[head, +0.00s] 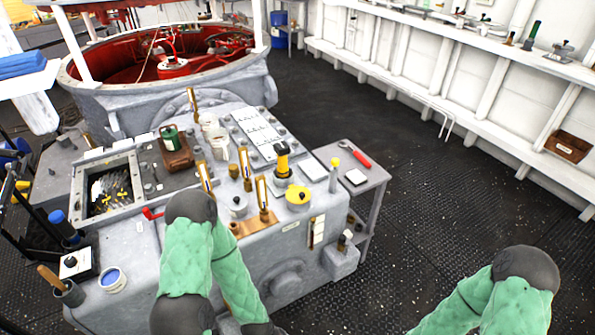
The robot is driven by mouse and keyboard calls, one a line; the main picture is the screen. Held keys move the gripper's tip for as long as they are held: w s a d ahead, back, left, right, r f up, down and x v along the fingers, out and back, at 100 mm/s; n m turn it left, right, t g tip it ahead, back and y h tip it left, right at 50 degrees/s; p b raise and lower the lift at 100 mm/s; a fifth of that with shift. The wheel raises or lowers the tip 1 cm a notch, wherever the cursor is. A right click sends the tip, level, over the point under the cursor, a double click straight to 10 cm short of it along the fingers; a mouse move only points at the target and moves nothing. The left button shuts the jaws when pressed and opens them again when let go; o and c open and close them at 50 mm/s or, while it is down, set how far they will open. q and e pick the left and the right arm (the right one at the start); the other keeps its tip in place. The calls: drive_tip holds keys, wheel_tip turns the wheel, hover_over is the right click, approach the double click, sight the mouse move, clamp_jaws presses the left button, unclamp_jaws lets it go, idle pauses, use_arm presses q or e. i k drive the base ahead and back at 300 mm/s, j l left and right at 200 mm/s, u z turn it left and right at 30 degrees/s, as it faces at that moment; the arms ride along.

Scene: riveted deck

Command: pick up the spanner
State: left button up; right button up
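A spanner with a red handle and a silver head (361,158) lies on the small grey side table (376,177), close to its far edge. Nothing covers it, and no gripper is near it in this view. My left arm, in a green sleeve, bends in front of the grey console and runs down past the bottom edge. My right arm, also green-sleeved, shows at the lower right, well apart from the table. Neither gripper's fingers can be seen.
A white square item (355,177) lies beside the spanner. Dark riveted floor (420,200) is open to the table's right. A white shelf (470,45) runs along the wall.

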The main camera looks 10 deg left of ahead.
sight(356, 154)
drive_tip(key=i+u, duration=0.3)
drive_tip(key=u, duration=0.15)
drive_tip(key=i+l+u, duration=0.1)
drive_tip(key=u, duration=0.3)
drive_tip(key=l+u, duration=0.4)
drive_tip(key=i+l+u, duration=0.1)
drive_tip(key=u, duration=0.3)
drive_tip(key=l+u, duration=0.35)
